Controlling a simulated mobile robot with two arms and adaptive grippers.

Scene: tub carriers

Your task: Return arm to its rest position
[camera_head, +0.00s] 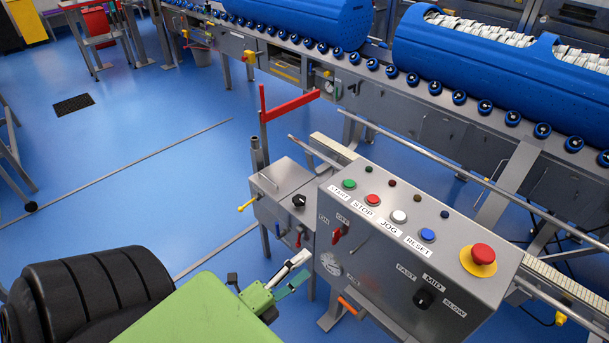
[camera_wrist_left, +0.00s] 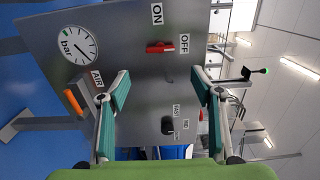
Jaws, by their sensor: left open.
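My left gripper (camera_head: 300,269) reaches in from the lower left in the head view, on its green arm. It is open and empty, with the fingers near the left side of the grey control box (camera_head: 385,250). In the left wrist view the open gripper (camera_wrist_left: 160,82) faces the box's front panel (camera_wrist_left: 140,60). The panel carries a red ON/OFF switch (camera_wrist_left: 160,47), a round gauge marked bar (camera_wrist_left: 76,45), an orange air handle (camera_wrist_left: 73,102) and a black knob (camera_wrist_left: 168,125). Nothing lies between the fingers. My right gripper is out of view.
The box top carries several buttons and a red emergency stop (camera_head: 482,254) on yellow. A smaller grey box (camera_head: 282,193) and a red bar (camera_head: 290,105) stand to its left. Behind are a roller conveyor (camera_head: 430,125) and blue tubs (camera_head: 500,75). Blue floor (camera_head: 150,190) at left is largely open.

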